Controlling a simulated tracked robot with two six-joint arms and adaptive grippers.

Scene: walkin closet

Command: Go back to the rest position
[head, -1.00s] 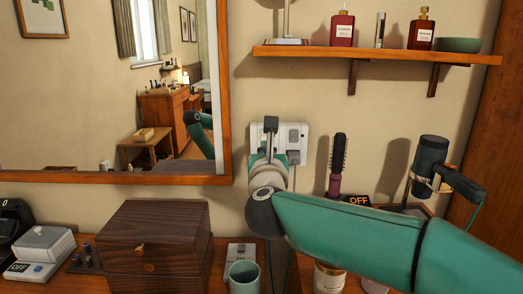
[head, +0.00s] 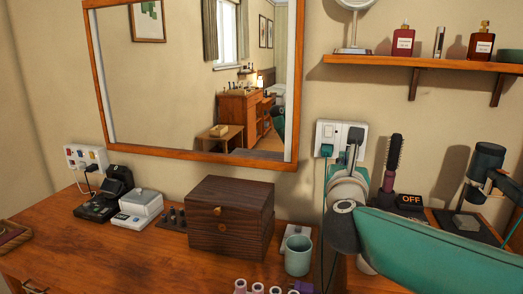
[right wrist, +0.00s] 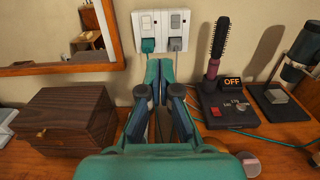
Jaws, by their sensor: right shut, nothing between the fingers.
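My right gripper (head: 353,150) is in front of the white wall outlet (head: 339,130) in the head view, and its arm comes in from the right. In the right wrist view the gripper (right wrist: 160,72) has its fingers together, with nothing between them, below the outlet (right wrist: 162,22). A teal plug (right wrist: 148,45) and a grey plug (right wrist: 175,44) sit in the outlet. The gap between the fingertips and the outlet is hard to judge. My left gripper is not in view.
A dark wooden box (head: 230,215) and a teal mug (head: 298,255) stand on the dresser. A hair brush (head: 391,165) stands by an "OFF" sign (head: 410,201) at right. A shelf (head: 440,72) with bottles is above. Cords hang from the outlet.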

